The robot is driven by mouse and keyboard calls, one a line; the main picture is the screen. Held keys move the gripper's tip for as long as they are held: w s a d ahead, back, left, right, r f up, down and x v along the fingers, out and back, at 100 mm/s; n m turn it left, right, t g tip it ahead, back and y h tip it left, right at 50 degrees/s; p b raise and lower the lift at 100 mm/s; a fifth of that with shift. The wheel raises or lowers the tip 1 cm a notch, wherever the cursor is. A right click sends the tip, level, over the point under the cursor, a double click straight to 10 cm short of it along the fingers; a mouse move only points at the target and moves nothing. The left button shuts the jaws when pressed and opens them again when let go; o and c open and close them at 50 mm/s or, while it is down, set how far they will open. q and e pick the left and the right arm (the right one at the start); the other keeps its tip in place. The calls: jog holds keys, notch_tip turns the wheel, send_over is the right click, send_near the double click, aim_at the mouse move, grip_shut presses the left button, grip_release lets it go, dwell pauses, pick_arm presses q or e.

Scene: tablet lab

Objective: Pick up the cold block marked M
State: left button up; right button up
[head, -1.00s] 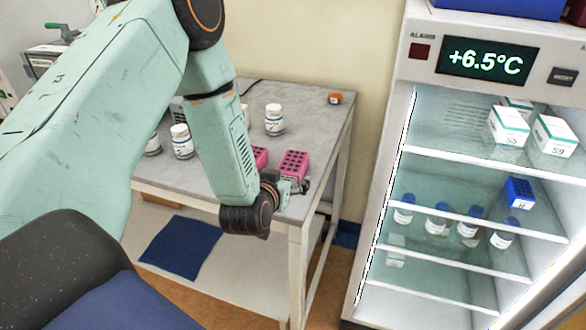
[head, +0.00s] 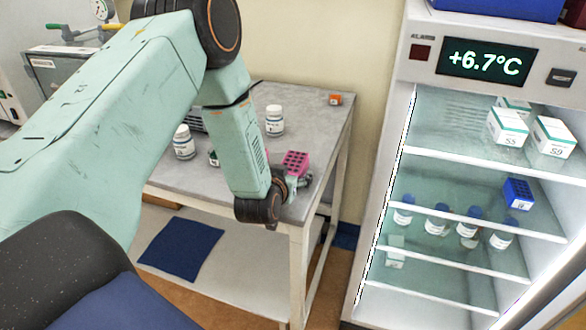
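A pink block with dark holes in its top (head: 295,160) sits on the grey table near its right front edge. No mark can be read on it. My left gripper (head: 301,182) is small and partly behind my wrist, close in front of the pink block. I cannot tell whether it touches the block or how far its fingers are apart. A blue block (head: 518,194) with a white label stands on the middle shelf of the open fridge. Its letter is too small to read surely. My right gripper is not in view.
The table (head: 320,125) also bears white bottles (head: 274,120) and a small orange item (head: 335,99). The lit fridge at right holds white boxes (head: 508,126) and several blue-capped bottles (head: 437,220). A blue mat (head: 181,249) lies on the table's lower shelf.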

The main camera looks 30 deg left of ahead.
pick_arm(q)
jog(key=shift+w+f, duration=0.1)
jog(key=shift+w, duration=0.1)
jog(key=c, duration=0.3)
jog(key=shift+s, duration=0.15)
jog(key=c, duration=0.6)
jog(key=shift+w, duration=0.2)
jog(key=shift+c, duration=1)
